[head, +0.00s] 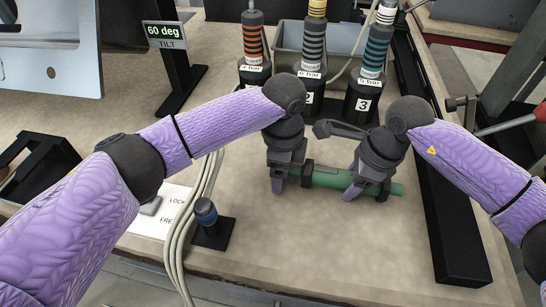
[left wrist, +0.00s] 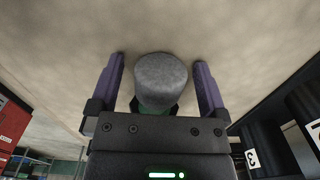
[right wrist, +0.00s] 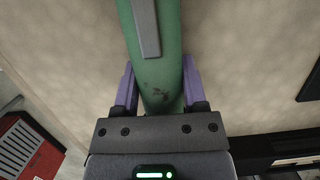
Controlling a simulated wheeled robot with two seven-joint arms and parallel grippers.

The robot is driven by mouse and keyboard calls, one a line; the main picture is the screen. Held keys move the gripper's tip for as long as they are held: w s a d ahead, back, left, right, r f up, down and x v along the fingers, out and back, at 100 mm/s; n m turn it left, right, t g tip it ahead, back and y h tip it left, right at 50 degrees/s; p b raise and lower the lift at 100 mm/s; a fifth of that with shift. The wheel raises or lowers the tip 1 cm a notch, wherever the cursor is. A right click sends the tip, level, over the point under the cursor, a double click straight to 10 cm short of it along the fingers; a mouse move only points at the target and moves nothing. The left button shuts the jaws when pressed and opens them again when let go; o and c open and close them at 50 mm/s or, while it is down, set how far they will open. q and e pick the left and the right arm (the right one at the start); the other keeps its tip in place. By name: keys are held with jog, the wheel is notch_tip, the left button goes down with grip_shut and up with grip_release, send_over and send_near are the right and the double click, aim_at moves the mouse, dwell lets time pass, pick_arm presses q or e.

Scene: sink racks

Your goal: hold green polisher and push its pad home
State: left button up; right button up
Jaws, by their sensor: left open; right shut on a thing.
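The green polisher (head: 330,180) lies roughly level across the workbench, its right end sticking out past my right gripper. My right gripper (head: 369,188) is shut around its green body; the right wrist view shows the body (right wrist: 155,60) between the two purple fingers, with a grey strip along it. My left gripper (head: 278,182) is at the polisher's left end. In the left wrist view its fingers are open on either side of the grey round pad (left wrist: 162,80), with gaps on both sides. The pad is hidden in the head view, and I cannot tell how far it is seated.
Three numbered stands with ribbed orange, grey and teal tools (head: 374,55) stand behind the grippers, before a grey bin (head: 340,40). A black rail (head: 445,200) bounds the right. The front bench is clear.

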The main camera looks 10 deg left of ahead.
pick_arm(q)
notch_tip(320, 180, up, 7)
pick_arm(e)
jog(key=o, duration=1.3)
jog(key=shift+c, duration=0.2)
jog(key=v, duration=1.2)
